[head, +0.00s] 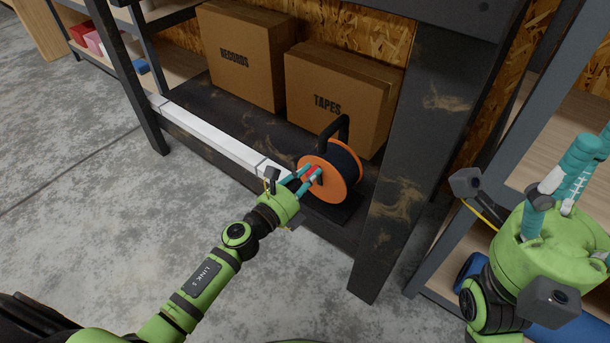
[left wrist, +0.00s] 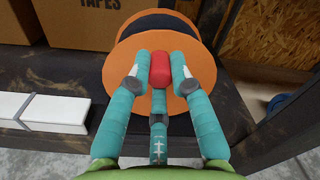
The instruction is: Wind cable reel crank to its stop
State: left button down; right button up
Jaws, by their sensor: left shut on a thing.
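The cable reel (head: 345,178) stands on the dark lower shelf of the bench, with orange side discs, dark cable and a black handle on top. Its near orange disc (left wrist: 195,106) faces my left wrist camera. The red crank knob (left wrist: 160,69) sits between the teal fingers of my left gripper (left wrist: 168,68), which is shut on it in front of the disc. In the head view the left gripper (head: 308,178) reaches the reel from the left. The crank arm behind the knob is hidden. My right gripper (head: 572,182) is raised at the far right, away from the reel; its fingertips are partly cut off by the frame.
Cardboard boxes marked RECORDS (head: 240,62) and TAPES (head: 335,98) stand behind the reel. A white rail (head: 215,136) runs along the shelf's front edge. A thick dark bench leg (head: 408,170) rises just right of the reel. The concrete floor at left is clear.

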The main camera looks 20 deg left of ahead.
pick_arm(q)
jog(key=shift+s+d+m, duration=0.1)
jog(key=shift+d+m, duration=0.1)
jog(key=shift+m, duration=0.3)
jog(key=shift+d, duration=0.1)
jog(key=c, duration=1.1)
grip_release()
jog(key=v, duration=1.2)
